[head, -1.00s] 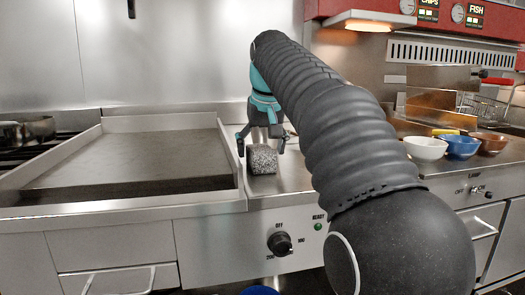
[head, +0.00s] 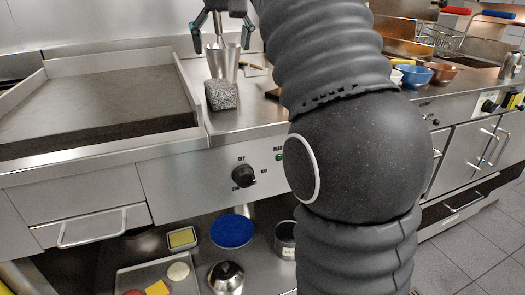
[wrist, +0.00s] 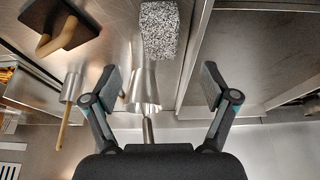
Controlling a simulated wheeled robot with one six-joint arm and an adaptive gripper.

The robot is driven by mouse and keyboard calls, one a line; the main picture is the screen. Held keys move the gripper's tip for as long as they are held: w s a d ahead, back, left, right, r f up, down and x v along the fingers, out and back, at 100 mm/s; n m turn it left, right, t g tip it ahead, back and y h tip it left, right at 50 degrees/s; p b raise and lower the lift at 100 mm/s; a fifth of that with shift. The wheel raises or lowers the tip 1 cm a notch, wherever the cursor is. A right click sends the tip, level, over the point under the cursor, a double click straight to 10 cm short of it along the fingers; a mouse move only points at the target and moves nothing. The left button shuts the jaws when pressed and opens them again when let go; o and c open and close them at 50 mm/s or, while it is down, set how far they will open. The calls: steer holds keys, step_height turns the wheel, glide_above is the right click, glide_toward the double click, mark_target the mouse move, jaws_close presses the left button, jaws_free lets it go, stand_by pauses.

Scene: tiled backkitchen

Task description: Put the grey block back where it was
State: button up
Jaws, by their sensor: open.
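The grey speckled block (head: 220,94) stands on the steel counter just right of the griddle, near the front edge. It also shows at the top of the wrist view (wrist: 160,30). My gripper (head: 221,38) is open and empty, above and behind the block, apart from it. In the wrist view its two fingers (wrist: 160,85) are spread wide, with the block beyond them. A steel cup (head: 225,63) stands just behind the block, under my gripper, and shows between the fingers in the wrist view (wrist: 144,88).
The flat griddle (head: 90,105) lies left of the block. A blue bowl (head: 413,76) stands farther right. A shelf below holds a blue plate (head: 232,231) and a tray (head: 145,275).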

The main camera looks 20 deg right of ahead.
steer(key=shift+t, duration=0.3)
steer(key=s+f, duration=0.8)
steer(key=f, duration=0.1)
steer(key=s+f, duration=0.4)
steer(key=f, duration=0.1)
steer(key=shift+s, duration=0.4)
steer(key=s+f, duration=0.6)
steer(key=f, duration=0.3)
steer(key=s+f, duration=0.6)
steer(key=f, duration=0.4)
steer(key=shift+d, duration=0.15)
